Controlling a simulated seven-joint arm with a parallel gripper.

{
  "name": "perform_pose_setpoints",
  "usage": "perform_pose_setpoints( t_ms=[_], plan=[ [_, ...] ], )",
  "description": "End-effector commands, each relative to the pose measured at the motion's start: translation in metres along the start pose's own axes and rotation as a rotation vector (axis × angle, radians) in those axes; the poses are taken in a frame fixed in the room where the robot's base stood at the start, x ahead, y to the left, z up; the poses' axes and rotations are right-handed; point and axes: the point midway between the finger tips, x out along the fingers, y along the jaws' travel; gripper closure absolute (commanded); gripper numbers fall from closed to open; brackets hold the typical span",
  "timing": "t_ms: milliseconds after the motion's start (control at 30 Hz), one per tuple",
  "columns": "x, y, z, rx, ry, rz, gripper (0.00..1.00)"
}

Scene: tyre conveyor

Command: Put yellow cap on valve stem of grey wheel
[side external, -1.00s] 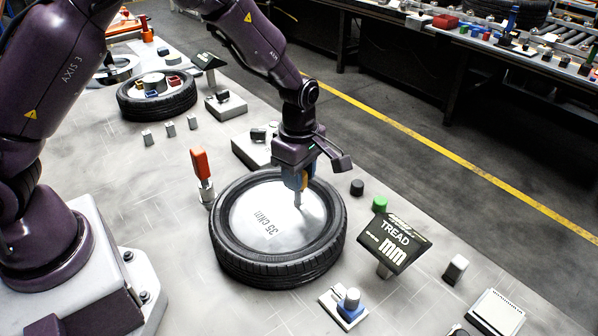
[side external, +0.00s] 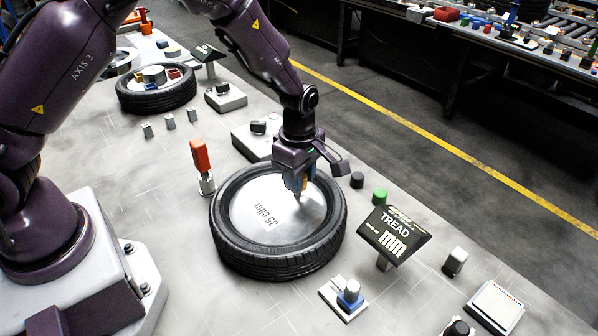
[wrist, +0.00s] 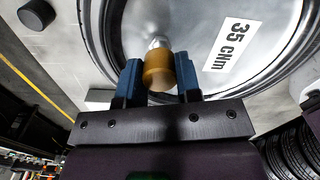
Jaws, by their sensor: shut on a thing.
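The grey wheel has a silver disc (side external: 262,222) inside a black tyre and lies flat on the bench, with a "35 cNm" label on the disc. My gripper (side external: 301,184) is over the disc's right part, pointing down. In the wrist view my gripper (wrist: 160,82) has its blue fingers shut on the yellow cap (wrist: 158,72), one finger on each side. The valve stem (wrist: 158,42) shows as a pale metal tip right at the cap's far end. I cannot tell whether the cap touches or covers it.
A tilted "TREAD mm" sign (side external: 394,236) and a green knob (side external: 380,195) stand right of the wheel. An orange-handled tool (side external: 201,158) stands upright at its left. A blue-and-grey knob (side external: 350,296) is in front. Another tyre (side external: 157,97) holding small parts lies behind.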

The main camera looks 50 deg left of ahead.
Motion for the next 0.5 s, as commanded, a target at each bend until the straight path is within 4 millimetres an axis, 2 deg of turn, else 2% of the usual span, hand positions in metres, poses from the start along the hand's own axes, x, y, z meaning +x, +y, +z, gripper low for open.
perform_pose_setpoints(
  t_ms=[300,333,433,467,500],
  plan=[
    [0.008,-0.0001,0.0002,0.0,0.0,-0.001,0.9],
    [0.0082,-0.0001,0.0002,0.0,-0.001,0.0,0.66],
    [0.0078,0.0,0.0003,0.0,-0.001,0.0,0.43],
    [0.0078,-0.0001,0.0003,0.0,-0.001,0.0,0.39],
    [0.0078,-0.0001,0.0002,0.0,-0.001,0.0,0.39]
  ],
)
